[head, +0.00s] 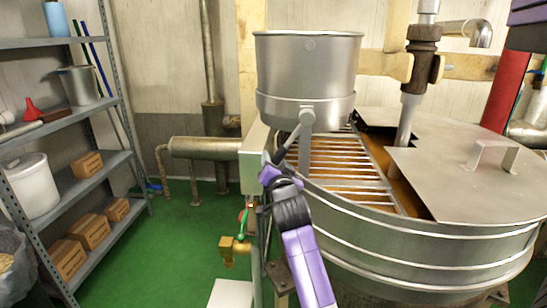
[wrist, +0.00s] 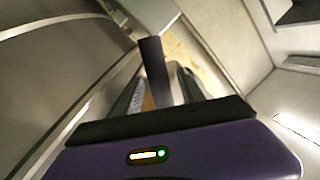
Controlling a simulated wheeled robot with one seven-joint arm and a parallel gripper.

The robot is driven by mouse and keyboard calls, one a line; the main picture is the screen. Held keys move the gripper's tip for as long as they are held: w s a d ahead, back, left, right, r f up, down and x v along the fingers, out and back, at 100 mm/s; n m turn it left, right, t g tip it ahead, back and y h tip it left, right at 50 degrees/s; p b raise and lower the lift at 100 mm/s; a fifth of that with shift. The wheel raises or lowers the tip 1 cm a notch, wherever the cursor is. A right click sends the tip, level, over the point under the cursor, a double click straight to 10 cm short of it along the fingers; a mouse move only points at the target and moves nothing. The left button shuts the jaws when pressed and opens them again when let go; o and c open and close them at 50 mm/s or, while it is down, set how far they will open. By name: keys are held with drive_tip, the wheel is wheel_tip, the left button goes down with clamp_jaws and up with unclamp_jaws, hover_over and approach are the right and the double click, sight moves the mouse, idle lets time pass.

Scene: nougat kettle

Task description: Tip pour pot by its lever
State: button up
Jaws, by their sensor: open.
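The steel pour pot (head: 308,85) stands upright above the grille of the big kettle in the head view. Its lever (head: 288,147) slants down and left from the pot's side bracket and ends in a dark grip at my gripper (head: 269,170). In the wrist view the dark grip (wrist: 154,68) runs down between the two fingers of my gripper (wrist: 158,92), which are apart. Whether a finger touches the grip I cannot tell. The lever's lower end is hidden behind my gripper's body.
The round kettle (head: 420,255) with its grille (head: 345,175) and flat steel lid (head: 470,180) fills the right. A brass valve (head: 233,248) and a horizontal pipe (head: 200,148) are left of my arm. A shelf (head: 70,125) stands far left; green floor between is clear.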

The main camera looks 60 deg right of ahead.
drive_tip(key=shift+x, duration=1.45)
drive_tip(key=shift+c, duration=0.2)
clamp_jaws()
drive_tip(key=shift+f, duration=0.1)
